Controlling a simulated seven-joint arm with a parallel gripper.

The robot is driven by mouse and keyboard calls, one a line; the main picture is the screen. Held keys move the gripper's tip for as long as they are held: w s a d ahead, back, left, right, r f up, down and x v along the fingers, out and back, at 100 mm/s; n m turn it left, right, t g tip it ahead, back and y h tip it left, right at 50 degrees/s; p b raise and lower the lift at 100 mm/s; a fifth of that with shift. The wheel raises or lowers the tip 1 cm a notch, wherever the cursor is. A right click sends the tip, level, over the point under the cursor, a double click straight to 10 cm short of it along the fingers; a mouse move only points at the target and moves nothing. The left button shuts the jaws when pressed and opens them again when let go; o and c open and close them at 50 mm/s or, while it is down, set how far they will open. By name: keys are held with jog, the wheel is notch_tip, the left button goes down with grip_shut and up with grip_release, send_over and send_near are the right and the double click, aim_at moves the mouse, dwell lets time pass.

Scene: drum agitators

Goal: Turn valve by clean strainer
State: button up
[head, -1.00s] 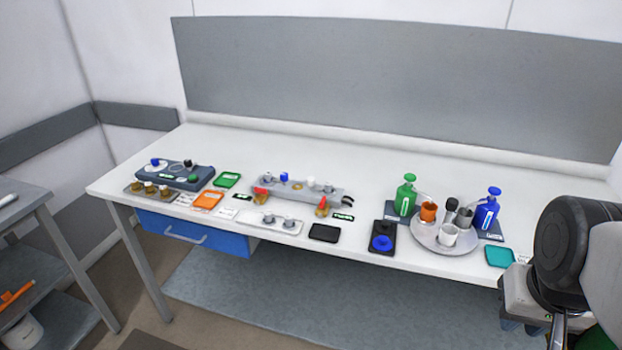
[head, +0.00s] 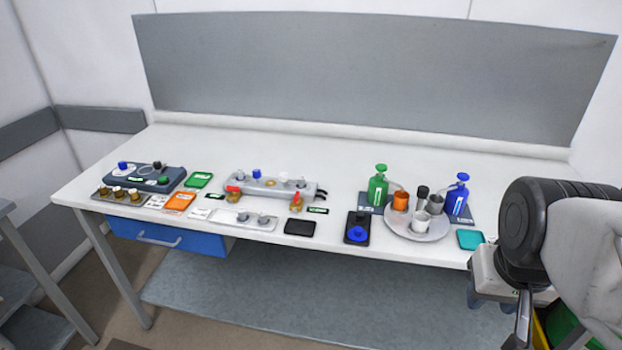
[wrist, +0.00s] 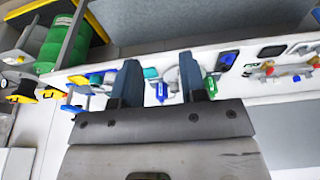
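Two brass valves with red handles, a left valve (head: 235,193) and a right valve (head: 297,202), sit at the front of a grey manifold (head: 270,187) on the bench. A small green-and-white label (head: 317,210) lies by the right valve, another label (head: 215,197) by the left; their words are too small to read. I cannot tell which fitting is the clean strainer. In the wrist view, a red-handled valve (wrist: 268,68) shows at the right. My gripper (wrist: 158,72) is open and empty, its fingers apart, well away from the valves. In the head view my arm is at the lower right.
A round tray (head: 418,236) with cups stands between green (head: 378,186) and blue (head: 456,194) pump bottles, right of the manifold. A grey plate with knobs (head: 243,220) and a black pad (head: 300,228) lie before the manifold. The bench's back strip is clear.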

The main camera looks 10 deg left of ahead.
jog(key=w+a+r, duration=0.2)
jog(key=w+a, duration=0.3)
jog(key=w, duration=0.8)
jog(key=t, duration=0.2)
send_near(297, 194)
jog(key=f, duration=0.1)
jog(key=shift+w+f, duration=0.15)
jog(key=shift+w, duration=0.05)
jog(key=shift+x, duration=3.85)
